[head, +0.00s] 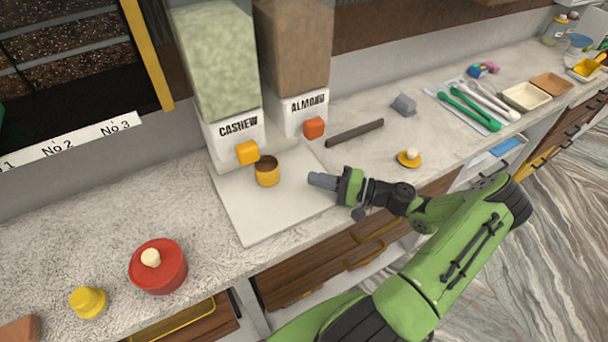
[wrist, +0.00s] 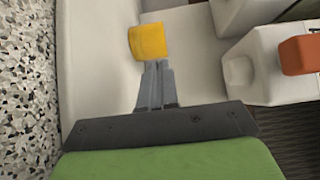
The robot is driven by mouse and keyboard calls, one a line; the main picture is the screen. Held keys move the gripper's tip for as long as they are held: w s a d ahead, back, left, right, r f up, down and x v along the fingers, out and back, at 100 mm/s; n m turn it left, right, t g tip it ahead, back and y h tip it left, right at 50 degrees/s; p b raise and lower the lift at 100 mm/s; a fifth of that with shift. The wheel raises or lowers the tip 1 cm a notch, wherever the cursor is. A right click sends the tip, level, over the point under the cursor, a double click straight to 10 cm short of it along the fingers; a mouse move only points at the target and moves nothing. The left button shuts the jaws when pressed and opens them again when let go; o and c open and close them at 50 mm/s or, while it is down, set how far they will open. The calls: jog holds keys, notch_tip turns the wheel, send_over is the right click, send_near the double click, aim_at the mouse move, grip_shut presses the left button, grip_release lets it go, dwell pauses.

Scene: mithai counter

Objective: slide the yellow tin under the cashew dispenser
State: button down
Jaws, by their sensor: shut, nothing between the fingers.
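The yellow tin (head: 267,178) stands upright and open-topped on a pale board (head: 250,222). It is in front of and slightly right of the orange-yellow lever (head: 247,152) on the cashew dispenser (head: 222,130). In the wrist view the tin (wrist: 149,42) is straight ahead, beyond the fingertips. My gripper (head: 313,179) is shut and empty, low over the board's right side, pointing left at the tin. In the head view a gap shows between them. The shut fingers (wrist: 156,70) also show in the wrist view. The tin's contents are not clear.
The almond dispenser (head: 302,105) with a red-orange lever stands right of the cashew one. A dark bar (head: 354,133) and a yellow knobbed lid (head: 409,160) lie to the right. A red pot (head: 160,272) stands front left. The board's front half is clear.

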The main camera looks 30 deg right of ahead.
jog(key=v, duration=0.3)
jog(key=shift+s+d+f, duration=0.1)
jog(key=shift+d, duration=0.3)
jog(key=shift+s, duration=0.25)
jog(key=c, duration=1.8)
grip_release()
jog(key=shift+d, duration=0.1)
jog(key=shift+c, duration=0.2)
